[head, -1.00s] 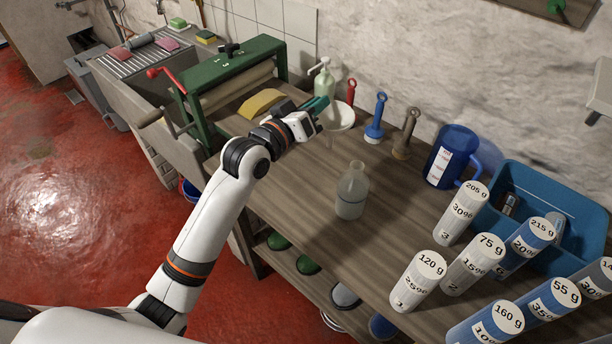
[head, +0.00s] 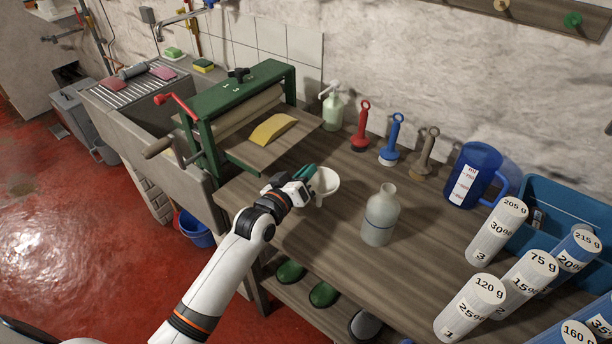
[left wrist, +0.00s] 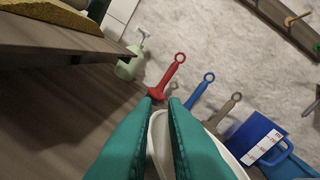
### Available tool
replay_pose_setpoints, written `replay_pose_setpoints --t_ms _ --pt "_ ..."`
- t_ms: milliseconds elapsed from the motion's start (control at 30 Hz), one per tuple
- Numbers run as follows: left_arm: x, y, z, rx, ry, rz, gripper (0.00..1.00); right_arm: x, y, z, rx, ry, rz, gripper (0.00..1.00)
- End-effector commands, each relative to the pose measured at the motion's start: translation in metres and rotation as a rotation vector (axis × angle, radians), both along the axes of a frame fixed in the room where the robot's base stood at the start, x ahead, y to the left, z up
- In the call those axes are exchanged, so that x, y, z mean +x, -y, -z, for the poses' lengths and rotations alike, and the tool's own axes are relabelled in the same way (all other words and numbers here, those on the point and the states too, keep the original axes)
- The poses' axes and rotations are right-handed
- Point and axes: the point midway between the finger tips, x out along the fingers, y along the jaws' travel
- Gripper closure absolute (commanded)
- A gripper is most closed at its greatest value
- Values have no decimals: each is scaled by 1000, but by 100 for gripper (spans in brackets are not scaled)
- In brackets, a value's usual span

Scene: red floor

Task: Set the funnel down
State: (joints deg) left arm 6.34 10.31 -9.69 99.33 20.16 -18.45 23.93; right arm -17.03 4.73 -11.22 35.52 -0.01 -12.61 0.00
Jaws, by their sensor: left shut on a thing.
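The white funnel (head: 325,184) is at the left part of the wooden bench in the head view, between the press and the bottle. My left gripper (head: 306,178), with green fingers, is shut on its rim from the left. In the left wrist view the fingers (left wrist: 168,115) close on the funnel's white rim (left wrist: 225,150). The funnel's wide mouth faces up. Its lower end is hard to make out, so I cannot tell whether it touches the bench (head: 310,235). My right gripper is not in view.
A translucent bottle (head: 380,216) stands right of the funnel. Behind are a pump bottle (head: 333,110), red (head: 360,130), blue (head: 392,140) and brown (head: 424,155) handled tools, and a blue jug (head: 472,175). A green press (head: 238,115) is at left. Labelled tubes (head: 497,230) crowd the right.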

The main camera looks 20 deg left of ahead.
Motion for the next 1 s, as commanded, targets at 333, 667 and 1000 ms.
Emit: replay_pose_setpoints --t_ms 333,667,1000 --pt "0 0 8 0 1 0 100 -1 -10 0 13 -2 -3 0" --pt "0 0 10 1 1 1 66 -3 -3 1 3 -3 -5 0" --pt "-13 -3 9 0 0 0 66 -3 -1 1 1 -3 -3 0"
